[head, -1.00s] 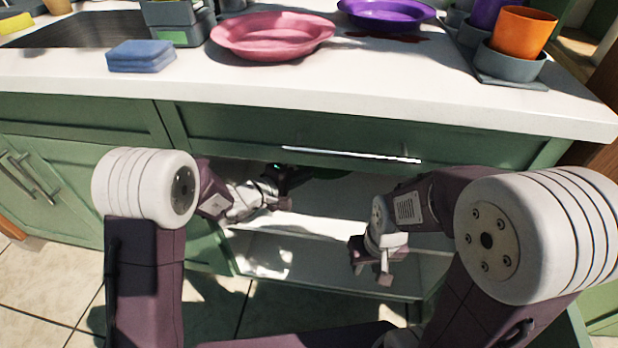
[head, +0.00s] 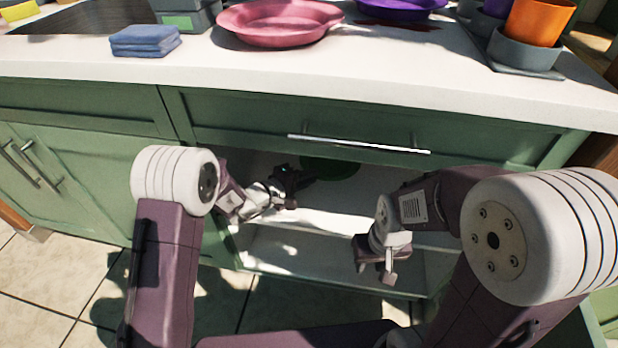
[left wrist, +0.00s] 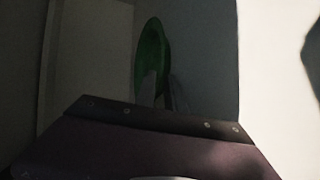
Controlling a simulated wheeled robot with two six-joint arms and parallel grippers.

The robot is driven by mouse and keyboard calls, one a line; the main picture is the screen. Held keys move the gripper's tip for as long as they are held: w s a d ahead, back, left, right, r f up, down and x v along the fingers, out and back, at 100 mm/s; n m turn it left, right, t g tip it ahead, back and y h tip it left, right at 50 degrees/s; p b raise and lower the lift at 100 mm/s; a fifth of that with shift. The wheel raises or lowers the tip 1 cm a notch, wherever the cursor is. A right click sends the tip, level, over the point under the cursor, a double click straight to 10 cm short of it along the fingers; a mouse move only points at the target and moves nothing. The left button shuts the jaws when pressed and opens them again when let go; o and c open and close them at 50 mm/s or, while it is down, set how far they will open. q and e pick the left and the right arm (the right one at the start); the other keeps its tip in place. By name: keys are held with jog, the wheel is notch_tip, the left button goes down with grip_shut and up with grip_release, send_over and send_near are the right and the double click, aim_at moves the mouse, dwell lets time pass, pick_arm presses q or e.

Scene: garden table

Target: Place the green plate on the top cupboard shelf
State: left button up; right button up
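The green plate (head: 330,168) shows as a dark green shape inside the open cupboard, above the top shelf (head: 335,217), partly hidden by the drawer front. In the left wrist view the plate (left wrist: 152,58) is seen at a steep angle beyond the gripper body. My right gripper (head: 377,272) is open and empty in front of the shelves.
The drawer front with its metal handle (head: 360,144) lies just above the cupboard opening. The lower shelf (head: 300,262) looks empty.

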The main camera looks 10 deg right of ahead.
pick_arm(q)
jog(key=shift+o, duration=0.3)
jog(key=shift+r+p, duration=0.3)
jog(key=shift+p, duration=0.05)
jog(key=p+v, duration=0.3)
jog(key=v, duration=0.8)
jog(key=shift+s+a+r, duration=0.1)
jog(key=shift+s+a, duration=0.15)
jog(key=shift+s, duration=0.05)
